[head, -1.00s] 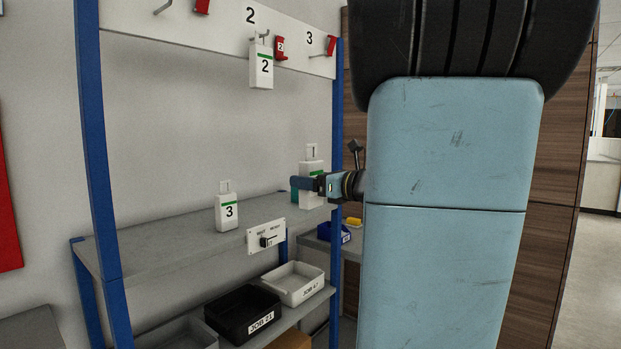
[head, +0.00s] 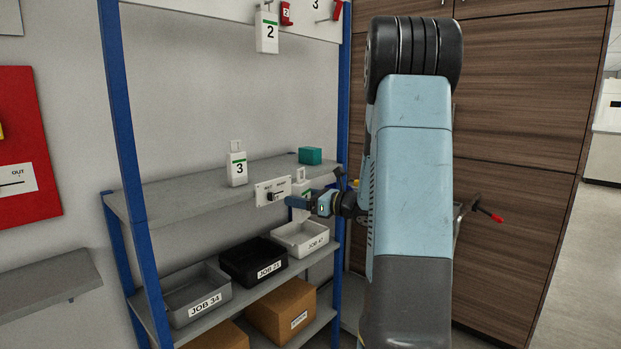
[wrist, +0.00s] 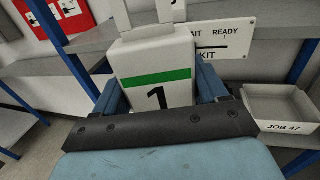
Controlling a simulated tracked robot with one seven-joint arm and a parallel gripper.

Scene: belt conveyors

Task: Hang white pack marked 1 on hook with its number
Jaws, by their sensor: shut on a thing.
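The white pack marked 1, with a green stripe, fills the middle of the wrist view (wrist: 158,70). My gripper (head: 304,202) is shut on it, one blue finger on each side. In the head view the pack (head: 301,211) is mostly hidden behind my gripper, in front of the shelf's edge and above the lower tray. The number rail (head: 210,14) is cut off at the top of the head view.
A white pack marked 3 (head: 237,169) and a teal block (head: 310,155) stand on the upper shelf (head: 180,190). A switch plate (head: 272,191) is on its front. Trays (head: 188,291) stand below. Blue posts (head: 122,120) flank the rack.

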